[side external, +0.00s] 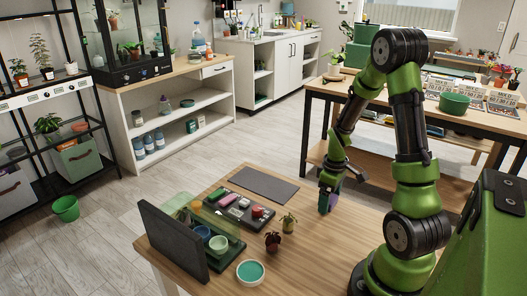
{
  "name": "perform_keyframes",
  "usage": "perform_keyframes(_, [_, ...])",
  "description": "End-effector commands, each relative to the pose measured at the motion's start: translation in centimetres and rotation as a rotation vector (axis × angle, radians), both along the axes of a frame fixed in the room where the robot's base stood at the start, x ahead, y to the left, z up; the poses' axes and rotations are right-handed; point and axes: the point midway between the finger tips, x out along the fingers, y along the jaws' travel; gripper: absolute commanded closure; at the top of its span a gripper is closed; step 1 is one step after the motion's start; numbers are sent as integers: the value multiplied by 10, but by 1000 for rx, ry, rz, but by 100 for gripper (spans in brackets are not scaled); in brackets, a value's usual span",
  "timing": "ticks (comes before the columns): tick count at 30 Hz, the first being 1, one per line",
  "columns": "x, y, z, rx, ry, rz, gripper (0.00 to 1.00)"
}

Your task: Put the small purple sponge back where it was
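My gripper (329,200) points down over the right part of the wooden table, right of the dark mat. A small purple sponge (334,199) shows at its fingers, which appear shut on it; the far finger is hidden. I cannot tell whether the sponge touches the tabletop. A dark tray (262,226) left of the gripper holds several small items, among them a green block (228,199), a pink one (244,203) and a red one (257,212).
A bare dark mat (264,184) lies behind the tray. Two small plants (288,222) (273,241) stand between tray and arm. A teal-filled white dish (250,271) is at the front. A dark upright panel (172,241) and a green tray with cups (218,243) stand at the left.

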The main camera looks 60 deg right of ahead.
Motion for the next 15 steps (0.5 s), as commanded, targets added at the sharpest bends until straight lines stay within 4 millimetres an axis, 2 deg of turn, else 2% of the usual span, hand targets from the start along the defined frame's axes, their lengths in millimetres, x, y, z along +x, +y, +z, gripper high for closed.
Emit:
perform_keyframes(8, [0, 0, 6, -1, -1, -1, 12])
perform_keyframes(11, [1, -1, 19, -3, -4, -1, 12])
perform_keyframes(15, [1, -1, 48, -5, -6, 1, 12])
